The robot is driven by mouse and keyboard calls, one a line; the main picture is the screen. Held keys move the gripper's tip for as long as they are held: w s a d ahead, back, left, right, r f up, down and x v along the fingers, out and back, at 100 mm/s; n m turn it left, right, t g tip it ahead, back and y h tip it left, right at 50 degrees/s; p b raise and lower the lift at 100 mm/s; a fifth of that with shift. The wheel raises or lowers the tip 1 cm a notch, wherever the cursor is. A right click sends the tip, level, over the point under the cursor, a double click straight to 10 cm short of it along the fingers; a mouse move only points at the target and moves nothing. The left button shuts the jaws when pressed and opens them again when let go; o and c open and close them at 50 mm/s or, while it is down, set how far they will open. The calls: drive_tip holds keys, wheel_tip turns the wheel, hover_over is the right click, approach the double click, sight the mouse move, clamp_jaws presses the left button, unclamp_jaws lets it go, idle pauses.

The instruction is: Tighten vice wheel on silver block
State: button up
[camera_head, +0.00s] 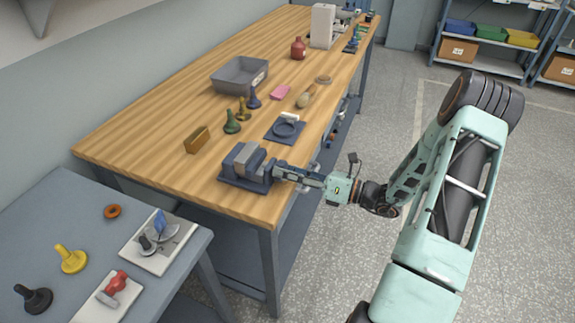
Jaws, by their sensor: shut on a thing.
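The grey vice (233,184) stands on the front edge of the wooden workbench, at the near end. A lighter silver-grey block (251,158) shows at its top between the jaws; the gap around it is too small to judge. My gripper (283,172) reaches in from the right, level with the vice's right end. It is shut on the vice wheel, which the fingers mostly hide. My pale green arm comes in from the lower right.
Behind the vice on the workbench (150,140) are a brass-coloured block (197,140), a green spool-like piece (232,122) and a dark blue plate (284,131). A grey bin (240,74) stands further back. A grey side table (60,210) holds several small objects at lower left.

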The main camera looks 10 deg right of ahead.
drive_tip(key=m+p, duration=0.2)
drive_tip(key=m, duration=0.1)
drive_tip(key=shift+m, duration=0.3)
drive_tip(key=shift+m+p, duration=0.65)
drive_tip(key=shift+m, duration=0.85)
drive_tip(key=o, duration=1.2)
drive_tip(key=shift+c, duration=0.2)
drive_tip(key=v, duration=1.2)
drive_tip(key=shift+d, duration=0.1)
